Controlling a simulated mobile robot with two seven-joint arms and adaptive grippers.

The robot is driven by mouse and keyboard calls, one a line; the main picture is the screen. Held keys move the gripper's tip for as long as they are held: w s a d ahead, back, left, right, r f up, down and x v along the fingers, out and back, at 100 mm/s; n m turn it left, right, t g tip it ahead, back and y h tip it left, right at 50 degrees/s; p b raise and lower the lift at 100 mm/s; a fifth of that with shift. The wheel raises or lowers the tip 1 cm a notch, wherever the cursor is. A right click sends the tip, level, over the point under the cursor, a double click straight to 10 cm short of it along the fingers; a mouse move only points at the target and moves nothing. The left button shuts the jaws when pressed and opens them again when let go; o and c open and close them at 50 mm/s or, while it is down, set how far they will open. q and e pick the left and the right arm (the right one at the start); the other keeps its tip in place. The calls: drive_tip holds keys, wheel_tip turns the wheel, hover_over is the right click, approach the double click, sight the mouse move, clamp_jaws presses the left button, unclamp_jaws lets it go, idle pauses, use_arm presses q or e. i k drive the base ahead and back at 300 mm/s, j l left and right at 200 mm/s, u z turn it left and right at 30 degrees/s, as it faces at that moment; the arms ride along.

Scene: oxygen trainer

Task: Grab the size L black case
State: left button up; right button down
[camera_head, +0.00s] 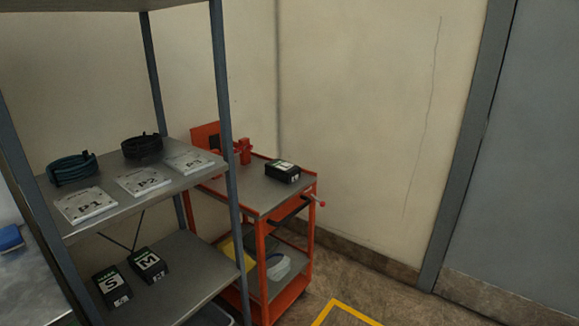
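A black case (283,172) with a white and green label lies on the top of the orange cart. Its letter is too small to read for sure. Two other black cases sit on the lower shelf of the rack at the left: one marked S (112,286) and one marked M (148,264). Neither of my grippers shows in this view.
The orange cart (262,235) has a black handle and a red-knobbed lever (320,203). The grey rack (230,165) stands left of it, its post close to the cart. White plates and coiled hoses (142,146) fill its middle shelf. Floor at the right is clear.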

sight(287, 172)
drive_tip(key=i+l+u, duration=0.1)
drive_tip(key=i+l, duration=0.7)
